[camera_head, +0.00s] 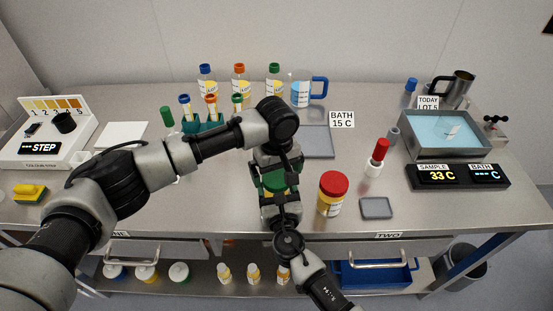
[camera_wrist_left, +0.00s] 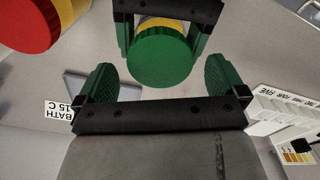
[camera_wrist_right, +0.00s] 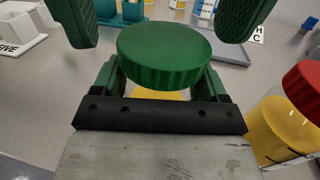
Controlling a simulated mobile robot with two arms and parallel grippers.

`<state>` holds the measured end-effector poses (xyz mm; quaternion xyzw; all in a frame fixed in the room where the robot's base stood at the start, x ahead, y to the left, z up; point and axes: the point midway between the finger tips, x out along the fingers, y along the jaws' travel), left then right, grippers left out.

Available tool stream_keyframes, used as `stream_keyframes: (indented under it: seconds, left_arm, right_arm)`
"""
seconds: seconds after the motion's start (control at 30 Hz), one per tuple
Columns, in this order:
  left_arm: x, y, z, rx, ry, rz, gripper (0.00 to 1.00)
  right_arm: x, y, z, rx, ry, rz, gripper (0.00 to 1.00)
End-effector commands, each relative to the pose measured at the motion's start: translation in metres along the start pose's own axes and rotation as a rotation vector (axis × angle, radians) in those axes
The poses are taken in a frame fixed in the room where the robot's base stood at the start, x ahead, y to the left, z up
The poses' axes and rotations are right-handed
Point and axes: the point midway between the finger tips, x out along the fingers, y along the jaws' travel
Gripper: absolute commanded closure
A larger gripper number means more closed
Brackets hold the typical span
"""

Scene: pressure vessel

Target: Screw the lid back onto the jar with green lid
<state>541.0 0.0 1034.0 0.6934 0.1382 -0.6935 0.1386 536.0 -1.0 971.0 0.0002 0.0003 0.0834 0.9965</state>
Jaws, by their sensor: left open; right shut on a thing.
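The jar with the green lid (camera_wrist_right: 165,52) is at the bench front, largely hidden by my grippers in the head view. The green lid sits on top of the jar, whose yellow contents (camera_wrist_right: 150,94) show below it; I cannot tell how tightly it is seated. My right gripper (camera_wrist_right: 158,85) is shut on the jar's body below the lid. My left gripper (camera_wrist_left: 160,82) is open above the lid, its fingers on either side with gaps. The lid also shows between them in the left wrist view (camera_wrist_left: 160,58).
A red-lidded yellow jar (camera_head: 332,194) stands close to the right of my grippers. A grey pad (camera_head: 376,208) and a red-capped bottle (camera_head: 378,158) are further right. A tube rack (camera_head: 208,124) and bottles stand behind. The water bath (camera_head: 447,133) is at the right.

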Motion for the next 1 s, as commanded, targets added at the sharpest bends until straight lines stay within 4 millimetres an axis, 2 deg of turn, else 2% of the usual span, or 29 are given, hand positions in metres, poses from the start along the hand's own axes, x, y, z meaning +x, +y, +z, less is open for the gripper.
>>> stream_keyframes:
  seconds: [0.2, 0.5, 0.83, 1.0]
  left_arm:
    - [0.016, 0.0, 0.0, 0.001, 0.0, -0.001, 0.0]
    - [0.018, 0.0, 0.0, 0.002, 0.001, 0.0, 0.02]
    - [0.017, 0.0, 0.0, 0.001, 0.001, 0.0, 0.52]
    - [0.017, 0.0, 0.0, 0.024, 0.0, 0.0, 0.53]
  right_arm:
    - [0.0, 0.0, 0.001, 0.0, -0.001, 0.0, 0.92]
    - [0.0, 0.0, 0.001, 0.0, -0.001, 0.0, 0.92]
    - [0.0, 0.0, 0.001, 0.0, -0.001, 0.0, 0.92]
    - [0.0, 0.0, 0.001, 0.0, -0.001, 0.0, 0.92]
